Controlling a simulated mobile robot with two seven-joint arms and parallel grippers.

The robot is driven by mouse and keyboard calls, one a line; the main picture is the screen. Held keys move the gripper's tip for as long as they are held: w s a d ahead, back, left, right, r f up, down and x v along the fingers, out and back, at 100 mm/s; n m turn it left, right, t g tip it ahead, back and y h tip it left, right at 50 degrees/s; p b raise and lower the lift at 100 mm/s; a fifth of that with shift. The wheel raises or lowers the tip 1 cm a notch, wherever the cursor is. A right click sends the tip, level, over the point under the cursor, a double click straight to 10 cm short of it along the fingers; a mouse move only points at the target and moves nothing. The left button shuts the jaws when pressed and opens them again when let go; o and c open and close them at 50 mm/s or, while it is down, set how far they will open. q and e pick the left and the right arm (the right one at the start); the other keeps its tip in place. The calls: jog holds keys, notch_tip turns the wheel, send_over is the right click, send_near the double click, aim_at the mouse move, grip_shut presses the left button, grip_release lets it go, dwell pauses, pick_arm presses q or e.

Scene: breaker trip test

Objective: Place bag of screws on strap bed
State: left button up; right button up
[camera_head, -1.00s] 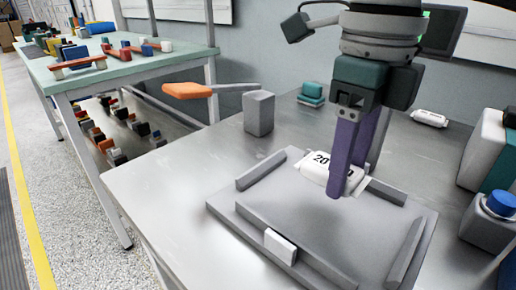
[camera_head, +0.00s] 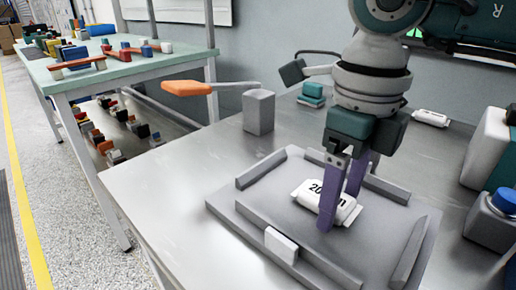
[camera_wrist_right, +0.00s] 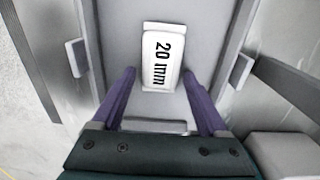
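The white bag of screws (camera_head: 308,193), labelled "20 mm", lies on the grey strap bed (camera_head: 262,222), between its raised rails. My right gripper (camera_head: 340,208) comes down from above, with its purple fingers at either side of the bag. In the right wrist view the gripper (camera_wrist_right: 159,73) is open, with a small gap between each finger and the bag (camera_wrist_right: 161,58). In the head view the near finger hides part of the bag. My left gripper is not in view.
A second white packet (camera_head: 430,118) lies at the back right. A blue-topped grey box (camera_head: 490,222) is at right. The bench's left front is clear.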

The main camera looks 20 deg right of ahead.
aim_at(341, 202)
jog(key=shift+o, duration=0.6)
jog(key=shift+r, duration=0.1)
jog(key=shift+r, duration=0.3)
notch_tip(341, 202, up, 12)
jog(key=p, duration=0.2)
jog(key=shift+f, duration=0.2)
